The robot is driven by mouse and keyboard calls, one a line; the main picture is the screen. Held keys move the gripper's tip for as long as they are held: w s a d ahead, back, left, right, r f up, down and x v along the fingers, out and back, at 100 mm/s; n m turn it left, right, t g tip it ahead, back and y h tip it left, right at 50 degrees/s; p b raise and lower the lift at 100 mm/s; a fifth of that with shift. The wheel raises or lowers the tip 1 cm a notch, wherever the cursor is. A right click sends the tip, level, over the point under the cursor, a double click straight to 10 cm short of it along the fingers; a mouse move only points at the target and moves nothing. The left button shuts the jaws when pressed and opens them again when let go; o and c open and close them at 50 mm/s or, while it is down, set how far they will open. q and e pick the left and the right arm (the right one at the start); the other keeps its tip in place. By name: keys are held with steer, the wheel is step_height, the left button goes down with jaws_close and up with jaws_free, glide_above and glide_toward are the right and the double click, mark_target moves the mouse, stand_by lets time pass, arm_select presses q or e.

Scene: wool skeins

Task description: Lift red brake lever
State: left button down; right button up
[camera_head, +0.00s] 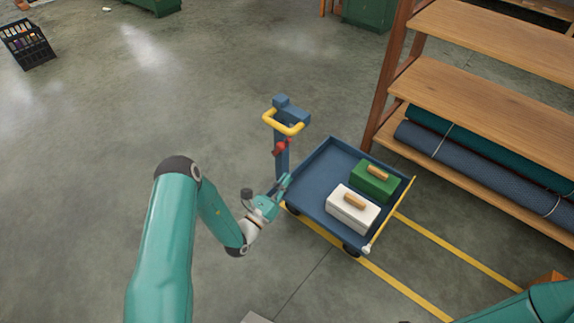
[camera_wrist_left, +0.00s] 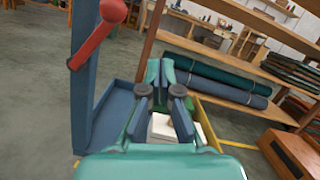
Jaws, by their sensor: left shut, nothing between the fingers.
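The red brake lever (camera_head: 281,148) sits on the blue upright post (camera_head: 282,165) of a blue cart, below a yellow handle (camera_head: 284,125). In the left wrist view the lever (camera_wrist_left: 92,42) is large at the upper left, with a round knob at its upper end, and slants down to the post (camera_wrist_left: 82,110). My left gripper (camera_head: 284,181) is beside the lower post, below the lever and apart from it. In the left wrist view its fingers (camera_wrist_left: 168,68) are together and empty, to the right of the lever. My right gripper is not in view.
The cart bed (camera_head: 310,185) carries a green box (camera_head: 368,186) and a white box (camera_head: 345,215). A wooden shelf (camera_head: 480,90) with rolled textiles (camera_head: 480,165) stands at the right. Open concrete floor lies left of the cart.

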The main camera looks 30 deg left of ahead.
arm_select(q)
steer(key=shift+d+v, duration=0.2)
steer(key=shift+v, duration=0.95)
steer(key=shift+d+v, duration=0.2)
steer(key=shift+v, duration=1)
steer(key=shift+r, duration=0.15)
